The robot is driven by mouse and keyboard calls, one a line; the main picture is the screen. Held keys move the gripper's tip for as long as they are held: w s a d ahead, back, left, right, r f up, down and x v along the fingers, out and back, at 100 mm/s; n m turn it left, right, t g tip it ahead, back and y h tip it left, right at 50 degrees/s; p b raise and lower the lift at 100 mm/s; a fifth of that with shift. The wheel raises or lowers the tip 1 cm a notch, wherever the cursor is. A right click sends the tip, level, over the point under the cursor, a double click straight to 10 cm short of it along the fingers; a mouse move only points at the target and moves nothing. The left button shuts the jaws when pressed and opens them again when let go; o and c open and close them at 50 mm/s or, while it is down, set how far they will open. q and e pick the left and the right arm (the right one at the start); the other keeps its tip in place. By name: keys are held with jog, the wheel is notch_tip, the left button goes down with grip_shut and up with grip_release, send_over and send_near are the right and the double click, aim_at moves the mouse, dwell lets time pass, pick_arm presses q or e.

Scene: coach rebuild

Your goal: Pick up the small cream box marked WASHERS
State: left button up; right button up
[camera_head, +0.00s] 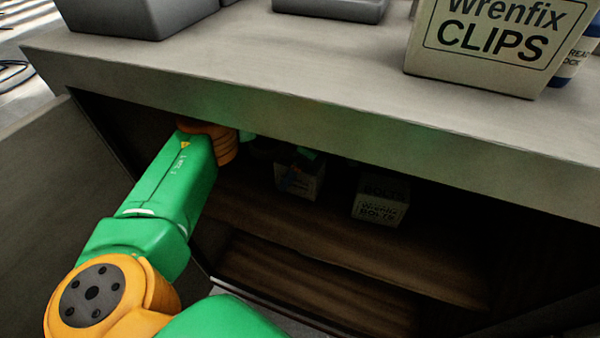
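A small pale box (311,184) stands on the upper shelf inside the dark cabinet. Its front is partly covered by my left gripper (290,172), and I cannot read its marking, so I cannot tell if it is the WASHERS box. My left arm reaches in under the worktop from the left. Its gripper is in shadow, at the top and front of this box. I cannot tell whether its fingers are open or shut, or whether they touch the box. My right gripper is not in view.
A similar box marked BOLTS (380,203) stands to the right on the same shelf (300,228). The worktop's thick front edge (330,140) overhangs the opening. On the worktop are a Wrenfix CLIPS box (490,55), a blue-labelled container (572,62) and grey bins (130,18).

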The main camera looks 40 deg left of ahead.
pick_arm(q)
jog(key=shift+f, duration=0.25)
dwell(0.3)
grip_shut()
